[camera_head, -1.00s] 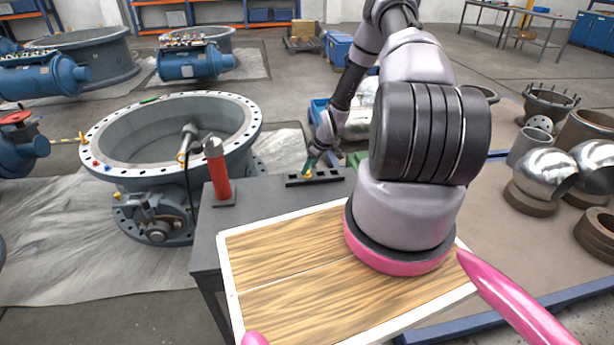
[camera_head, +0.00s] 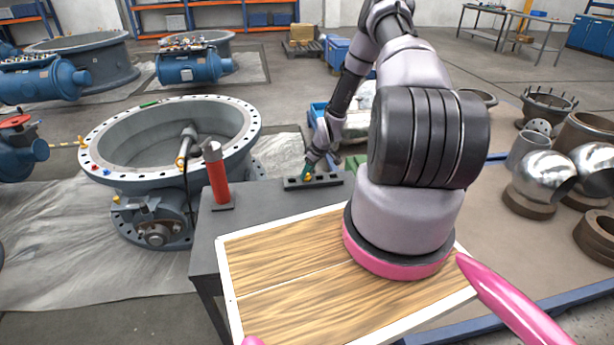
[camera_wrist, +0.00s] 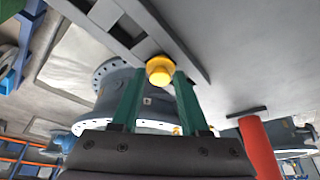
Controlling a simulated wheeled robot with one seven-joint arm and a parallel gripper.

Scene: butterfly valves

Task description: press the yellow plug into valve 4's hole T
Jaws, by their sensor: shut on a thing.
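My gripper (camera_head: 307,172) is at the dark slotted holder (camera_head: 330,180) on the back edge of the grey bench. Its green fingers are shut on the yellow plug (camera_wrist: 159,70), which shows between the fingertips in the wrist view. The plug appears small in the head view (camera_head: 309,177), at or just over the holder; I cannot tell whether it is clear of it. A large grey valve body (camera_head: 92,142) with a drilled ring flange stands left of the bench. I cannot read a valve number or a letter T.
A red cylinder (camera_head: 218,180) stands on the bench between my gripper and the grey valve. A wooden board (camera_head: 270,275) with a white rim lies in front. Blue valves (camera_head: 195,65) stand at the back left. Metal pipe parts (camera_head: 545,175) stand at the right.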

